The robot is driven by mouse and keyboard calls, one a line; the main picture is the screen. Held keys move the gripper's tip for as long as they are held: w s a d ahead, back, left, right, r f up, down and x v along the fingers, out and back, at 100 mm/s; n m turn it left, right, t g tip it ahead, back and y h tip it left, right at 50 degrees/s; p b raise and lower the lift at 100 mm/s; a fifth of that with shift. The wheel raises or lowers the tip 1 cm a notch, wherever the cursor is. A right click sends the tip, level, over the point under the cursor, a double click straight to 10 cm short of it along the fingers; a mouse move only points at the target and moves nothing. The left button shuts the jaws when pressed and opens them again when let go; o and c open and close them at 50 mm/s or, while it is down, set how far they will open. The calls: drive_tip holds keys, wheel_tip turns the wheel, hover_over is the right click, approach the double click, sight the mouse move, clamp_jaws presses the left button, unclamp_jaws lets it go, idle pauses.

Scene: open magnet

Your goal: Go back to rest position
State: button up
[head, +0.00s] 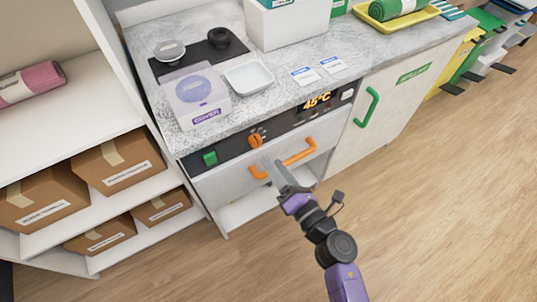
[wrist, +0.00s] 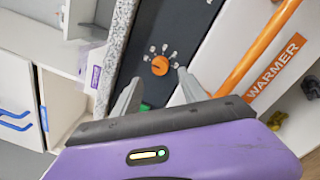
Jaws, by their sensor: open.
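My gripper (head: 272,168) is in front of the warmer drawer, close to its orange handle (head: 300,152). In the wrist view the two grey fingers of my gripper (wrist: 157,95) are spread apart with nothing held between them. The orange handle (wrist: 258,50) runs just right of the right finger there; I cannot tell whether they touch. The orange knob (wrist: 160,65) on the dark control panel shows beyond the fingertips. In the head view my arm reaches up from the lower right, and my gripper covers part of the drawer front.
The counter (head: 275,95) above holds a clear box labelled COVER (head: 197,95), a white dish (head: 249,77) and a dark mat (head: 190,56). A shelf with cardboard boxes (head: 119,157) stands left. A green-handled cabinet door (head: 385,110) is right. The wooden floor (head: 440,200) is clear at right.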

drive_tip(key=shift+s+d, duration=0.25)
drive_tip(key=shift+s, duration=0.05)
idle(0.5)
drive_tip(key=s+d+r+m+t+h, duration=0.35)
drive_tip(key=s+d+r+m, duration=0.35)
drive_tip(key=m, duration=0.7)
drive_tip(key=s+d+r+m+g+h, duration=0.1)
drive_tip(key=s+d+m, duration=0.3)
drive_tip(key=s, duration=0.5)
drive_tip(key=s+d+r+m+g+h, duration=0.1)
drive_tip(key=s+d+r+m+h, duration=0.1)
drive_tip(key=s+m, duration=0.6)
drive_tip(key=s+d+r+m+g+h, duration=0.1)
drive_tip(key=s+d+m+h, duration=0.3)
drive_tip(key=s, duration=0.5)
drive_tip(key=d+m+p, duration=0.1)
drive_tip(key=d+m, duration=0.1)
drive_tip(key=d, duration=0.1)
drive_tip(key=shift+s+r+g, duration=0.2)
drive_tip(key=shift+s+g, duration=0.15)
drive_tip(key=shift+s, duration=0.05)
